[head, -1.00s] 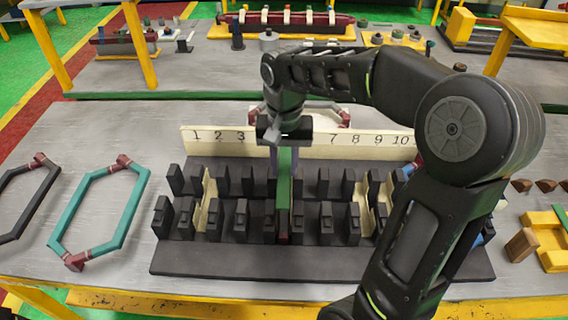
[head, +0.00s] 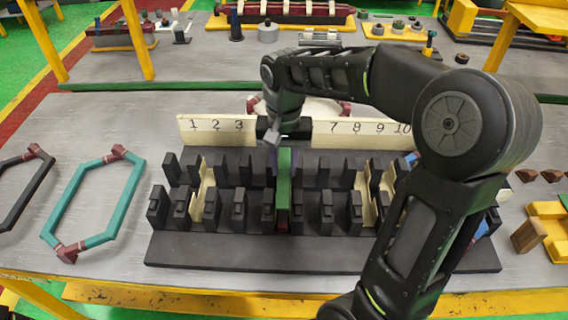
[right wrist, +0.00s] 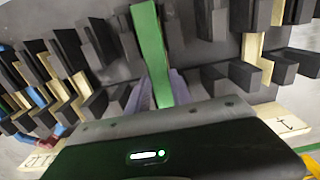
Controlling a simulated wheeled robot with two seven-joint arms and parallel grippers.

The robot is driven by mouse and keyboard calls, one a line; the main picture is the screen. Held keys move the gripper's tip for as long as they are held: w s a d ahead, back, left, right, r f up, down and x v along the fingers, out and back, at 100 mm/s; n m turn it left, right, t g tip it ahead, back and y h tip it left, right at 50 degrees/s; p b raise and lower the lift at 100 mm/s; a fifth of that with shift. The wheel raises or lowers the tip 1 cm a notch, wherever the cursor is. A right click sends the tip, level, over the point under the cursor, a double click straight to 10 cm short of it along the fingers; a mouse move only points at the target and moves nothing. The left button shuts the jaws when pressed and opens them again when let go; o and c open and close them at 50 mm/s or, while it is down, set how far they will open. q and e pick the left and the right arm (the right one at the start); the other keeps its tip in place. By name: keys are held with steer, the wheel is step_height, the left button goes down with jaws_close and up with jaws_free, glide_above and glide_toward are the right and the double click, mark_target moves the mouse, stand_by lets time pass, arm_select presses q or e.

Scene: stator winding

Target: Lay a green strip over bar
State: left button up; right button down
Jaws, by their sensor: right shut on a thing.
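My right gripper (head: 283,155) is shut on a green strip (head: 284,185), at the strip's far end. The strip runs lengthwise along the middle lane of the black slotted fixture (head: 330,252), between the rows of posts. A dark red bar end (head: 283,226) shows beneath the strip's near end; I cannot tell whether they touch. In the right wrist view, the green strip (right wrist: 153,55) stands between the two purple-grey fingers (right wrist: 160,92). The rest of the bar is hidden under the strip. My left gripper is out of view.
A cream board with numbers (head: 350,132) stands behind the fixture. Cream liners (head: 204,190) sit in some slots. A teal coil frame (head: 95,200) and a black one (head: 22,190) lie at the left. A yellow holder (head: 545,235) is at the right.

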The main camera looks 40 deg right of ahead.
mark_target(284, 172)
steer(key=shift+f+b, duration=0.3)
steer(key=shift+f, duration=0.1)
steer(key=shift+f+b, duration=1.65)
steer(key=shift+f, duration=0.5)
steer(key=shift+f+b, duration=0.35)
steer(key=shift+f, duration=0.25)
stand_by(0.6)
steer(key=c, duration=1.1)
jaws_free()
steer(key=shift+o, duration=0.2)
steer(key=shift+r, duration=0.2)
steer(key=shift+r+p, duration=0.6)
steer(key=shift+p, duration=0.05)
steer(key=shift+r, duration=0.1)
